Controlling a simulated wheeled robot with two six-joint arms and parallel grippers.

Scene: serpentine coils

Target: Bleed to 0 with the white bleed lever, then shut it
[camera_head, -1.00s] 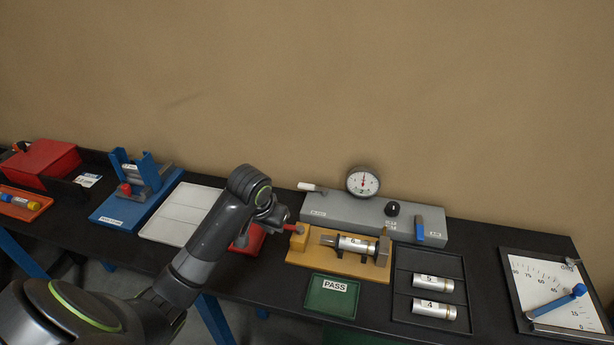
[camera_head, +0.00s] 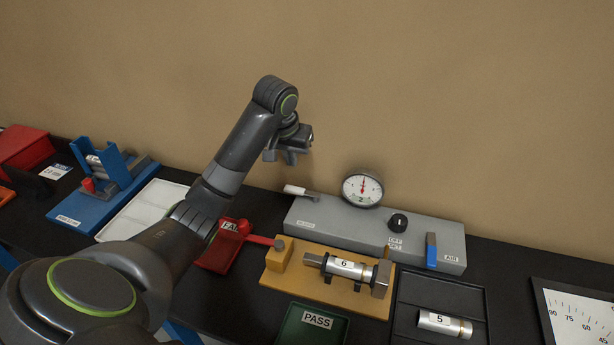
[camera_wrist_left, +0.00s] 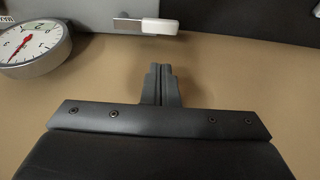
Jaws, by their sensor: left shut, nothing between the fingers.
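The white bleed lever (camera_head: 294,190) sticks out to the left at the back left end of the grey panel (camera_head: 330,222). It also shows in the left wrist view (camera_wrist_left: 163,26), just beyond my fingertips and apart from them. My left gripper (camera_head: 291,158) is shut and empty, in the air above the lever. Its closed fingers show in the left wrist view (camera_wrist_left: 162,68). The round pressure gauge (camera_head: 362,189) stands behind the panel, its red needle pointing about straight up; it shows upside down in the left wrist view (camera_wrist_left: 32,45). My right gripper is not in view.
The panel has a black knob (camera_head: 398,222) and a blue lever (camera_head: 431,250). In front, a yellow fixture (camera_head: 300,272) holds cylinder 6 (camera_head: 340,268), with a red-handled clamp (camera_head: 265,240) at its left. A green PASS tray (camera_head: 292,325) and red FAIL tray (camera_head: 215,258) lie nearby.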

